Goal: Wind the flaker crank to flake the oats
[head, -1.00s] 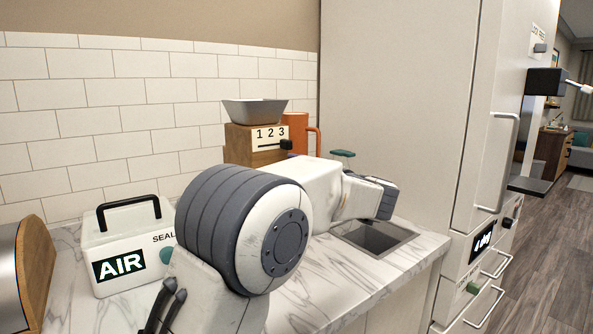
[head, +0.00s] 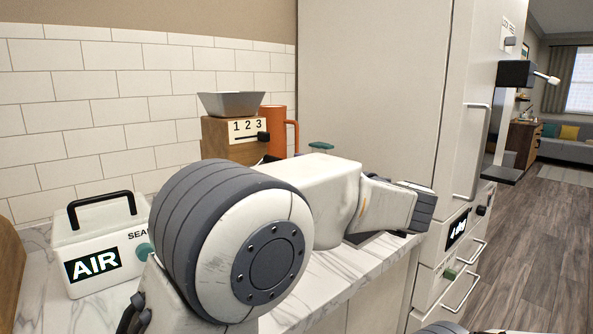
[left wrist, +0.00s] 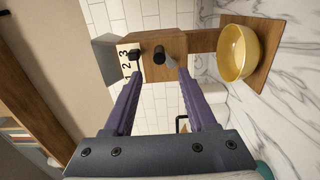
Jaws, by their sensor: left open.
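The flaker (head: 218,134) is a wooden box on the counter with a grey metal hopper (head: 231,104) and a white 1 2 3 label; my arm hides its lower part. In the left wrist view its wooden body (left wrist: 202,41) appears sideways. A dark cylindrical knob, apparently the crank grip (left wrist: 160,55), projects toward the camera. A smaller black slider (left wrist: 134,56) sits by the label. My left gripper (left wrist: 160,77) is open, its purple fingers apart on either side of the knob in the picture; contact cannot be told. A yellow bowl (left wrist: 241,54) stands on the flaker's wooden base.
A white AIR box (head: 100,240) with a black handle stands on the marble counter at left. An orange mug-like vessel (head: 274,125) is behind the flaker. A tall pale cabinet (head: 375,90) bounds the right, with open floor beyond.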

